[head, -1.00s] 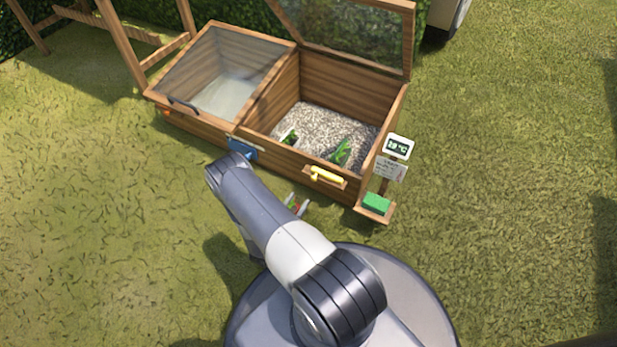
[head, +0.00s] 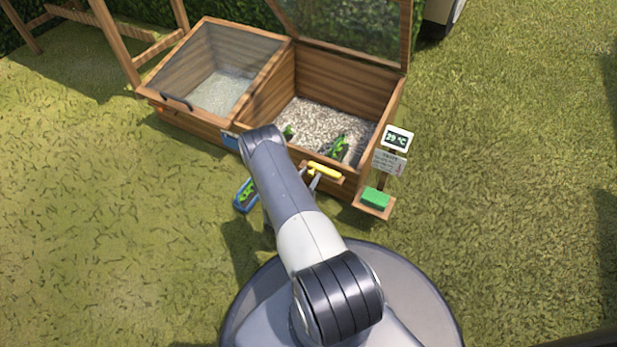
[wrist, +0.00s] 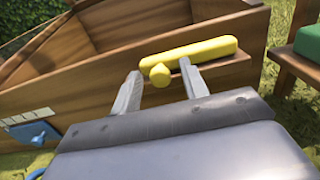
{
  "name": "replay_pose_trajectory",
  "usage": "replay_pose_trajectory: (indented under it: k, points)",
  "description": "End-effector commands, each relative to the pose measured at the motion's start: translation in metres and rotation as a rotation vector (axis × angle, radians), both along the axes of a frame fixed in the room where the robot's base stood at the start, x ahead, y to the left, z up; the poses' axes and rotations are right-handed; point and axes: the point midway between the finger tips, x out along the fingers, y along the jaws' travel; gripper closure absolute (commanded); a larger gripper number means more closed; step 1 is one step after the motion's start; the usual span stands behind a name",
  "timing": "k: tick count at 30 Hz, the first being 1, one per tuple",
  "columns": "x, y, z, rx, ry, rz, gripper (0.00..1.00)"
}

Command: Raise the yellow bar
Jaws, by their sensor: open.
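The yellow bar (head: 324,170) is on the front wall of the wooden cold frame (head: 230,139), at its right half, above a small wooden ledge. In the wrist view the yellow bar (wrist: 190,58) lies slightly tilted, with a round yellow knob at its left end facing me. My gripper (wrist: 158,78) is open, its two grey fingers pointing at the bar, one on each side of the knob. I cannot tell whether the fingers touch the bar. In the head view my gripper (head: 312,181) is just in front of the bar, partly hidden by my arm.
The right lid stands open over gravel and green plants (head: 338,147); the left glass lid (head: 215,62) is down. A blue tray (head: 245,195) sits on the grass left of my arm. A sign (head: 396,140) and green block (head: 376,198) stand right. A blue lever (wrist: 35,132) is at left.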

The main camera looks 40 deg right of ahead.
Motion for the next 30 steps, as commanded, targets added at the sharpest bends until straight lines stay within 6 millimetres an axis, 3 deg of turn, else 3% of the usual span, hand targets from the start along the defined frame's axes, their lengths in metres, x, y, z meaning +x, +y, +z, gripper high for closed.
replay_pose_trajectory:
  k: [16,30]
  points:
    - [0.0,0.0004,0.0,0.0,-0.001,0.0,0.99]
    - [-0.0032,0.0035,0.0021,0.005,-0.013,0.001,1.0]
